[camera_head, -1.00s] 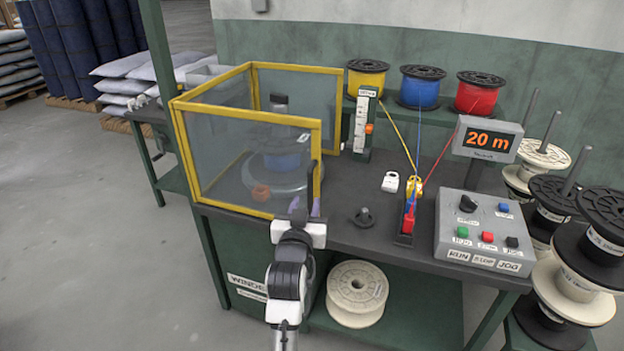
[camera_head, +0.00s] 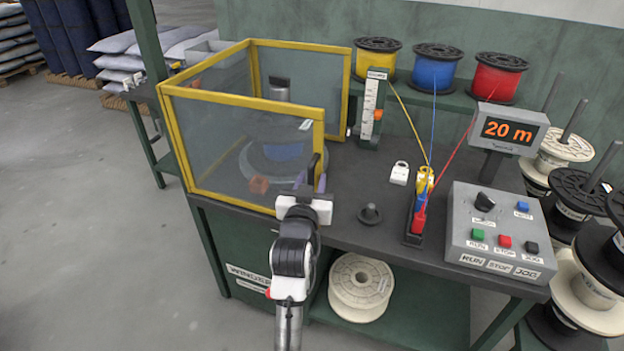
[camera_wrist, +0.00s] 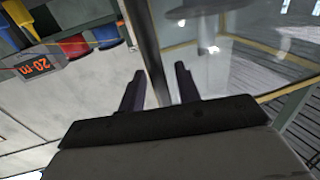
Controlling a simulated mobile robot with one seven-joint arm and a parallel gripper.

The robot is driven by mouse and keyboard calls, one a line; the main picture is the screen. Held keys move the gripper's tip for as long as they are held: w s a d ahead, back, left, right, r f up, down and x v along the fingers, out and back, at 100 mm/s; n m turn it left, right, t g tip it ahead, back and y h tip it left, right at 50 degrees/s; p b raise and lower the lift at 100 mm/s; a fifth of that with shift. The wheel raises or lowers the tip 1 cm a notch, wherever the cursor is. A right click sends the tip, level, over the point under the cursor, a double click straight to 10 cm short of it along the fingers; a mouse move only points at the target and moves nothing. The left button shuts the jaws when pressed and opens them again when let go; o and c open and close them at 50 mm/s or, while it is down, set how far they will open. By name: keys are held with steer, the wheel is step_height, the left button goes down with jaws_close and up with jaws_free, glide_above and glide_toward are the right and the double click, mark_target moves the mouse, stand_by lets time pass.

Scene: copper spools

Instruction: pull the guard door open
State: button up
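The guard door (camera_head: 240,140) is a clear panel in a yellow frame, on the front of the winder's guard box, and looks shut. A dark upright handle (camera_head: 317,163) is at its right edge, partly hidden by my gripper. My gripper (camera_head: 309,184) is at the lower right corner of the door, close to the handle. In the wrist view my gripper (camera_wrist: 160,82) has its two dark fingers apart, with an upright bar of the door edge (camera_wrist: 150,45) seen between or just beyond them. Contact cannot be told.
Behind the panel are a round winder plate (camera_head: 270,172) and an orange part (camera_head: 259,186). Floor left of the bench is clear.

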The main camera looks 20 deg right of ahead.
jaws_close()
steer(key=shift+s, duration=0.1)
stand_by(0.3)
